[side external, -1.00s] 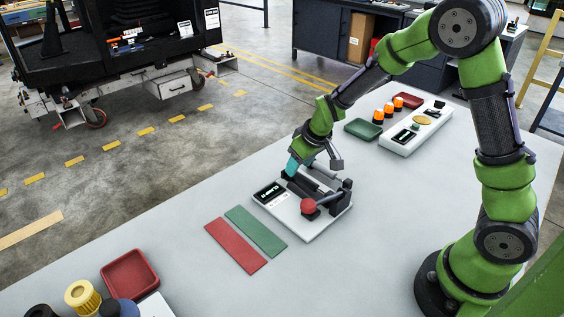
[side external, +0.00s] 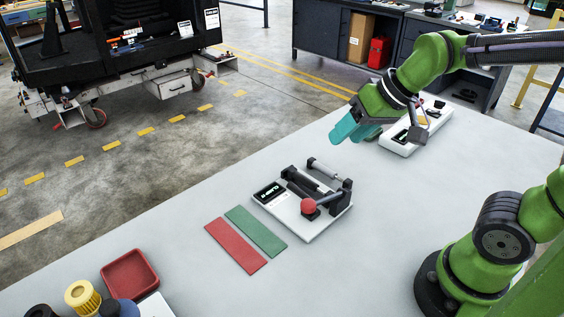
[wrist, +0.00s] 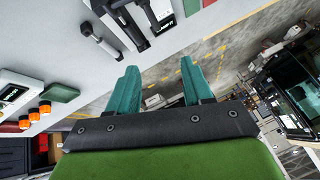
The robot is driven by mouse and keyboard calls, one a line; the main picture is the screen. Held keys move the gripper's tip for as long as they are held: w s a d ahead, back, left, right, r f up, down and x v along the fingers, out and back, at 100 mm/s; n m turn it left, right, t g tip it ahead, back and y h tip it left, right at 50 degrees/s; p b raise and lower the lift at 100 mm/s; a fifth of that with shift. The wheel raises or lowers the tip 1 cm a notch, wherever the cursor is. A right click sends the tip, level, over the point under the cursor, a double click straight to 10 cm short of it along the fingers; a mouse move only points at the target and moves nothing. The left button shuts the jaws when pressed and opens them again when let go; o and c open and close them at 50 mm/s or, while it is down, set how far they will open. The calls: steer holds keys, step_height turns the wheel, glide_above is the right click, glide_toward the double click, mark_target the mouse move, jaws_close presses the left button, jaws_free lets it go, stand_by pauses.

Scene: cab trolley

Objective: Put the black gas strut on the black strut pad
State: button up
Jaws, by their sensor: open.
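My gripper (side external: 350,132) hangs above the table with teal fingers apart and nothing between them; in the wrist view (wrist: 158,80) the gap is also empty. A black and grey cylinder (side external: 324,169), which looks like the gas strut, lies at the far edge of the white clamp board (side external: 307,235). It also shows in the wrist view (wrist: 101,41), with a dark end and a silvery rod. My gripper is above and to the right of it, apart from it. I cannot make out a separate black strut pad.
A black clamp with a red knob (side external: 308,206) stands on the board beside the strut. A red strip (side external: 236,246) and a green strip (side external: 257,231) lie to its left. A red tray (side external: 130,273) is near left. A white panel (side external: 400,146) lies behind my gripper.

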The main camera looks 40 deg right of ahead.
steer(key=s+a+r+m+t, duration=0.1)
steer(key=s, duration=0.4)
steer(key=shift+s+r, duration=0.15)
steer(key=shift+s, duration=0.25)
